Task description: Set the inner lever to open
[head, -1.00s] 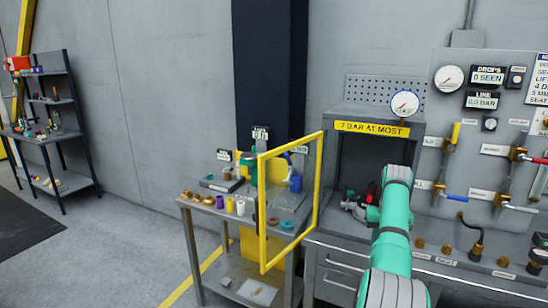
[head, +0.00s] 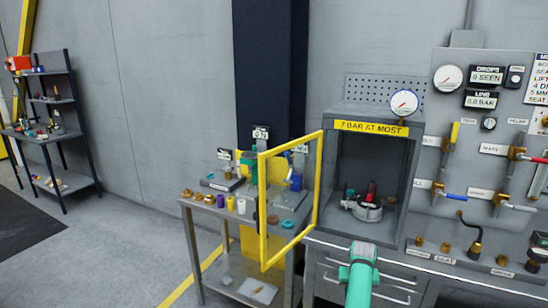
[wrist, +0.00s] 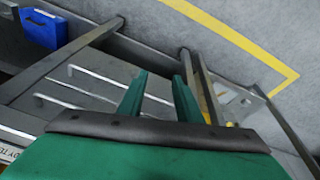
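A valve unit with a round grey body (head: 368,210) and a red upright part (head: 371,190) sits inside the open-fronted grey cabinet (head: 345,114). I cannot tell for sure which part is the inner lever or how it is set. The cabinet's yellow-framed door (head: 262,215) stands swung open to the left. My gripper shows in the wrist view with two green fingers (wrist: 160,80) apart and nothing between them. It is outside the cabinet, with drawer handles and floor behind it. In the head view my green arm is below and in front of the cabinet, and the fingertips cannot be made out.
A yellow "7 BAR AT MOST" sign (head: 371,128) and a gauge (head: 404,103) are at the cabinet's top. A panel of pipes and coloured levers (head: 480,165) is at right. A cart (head: 225,212) with small parts stands left, behind the open door.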

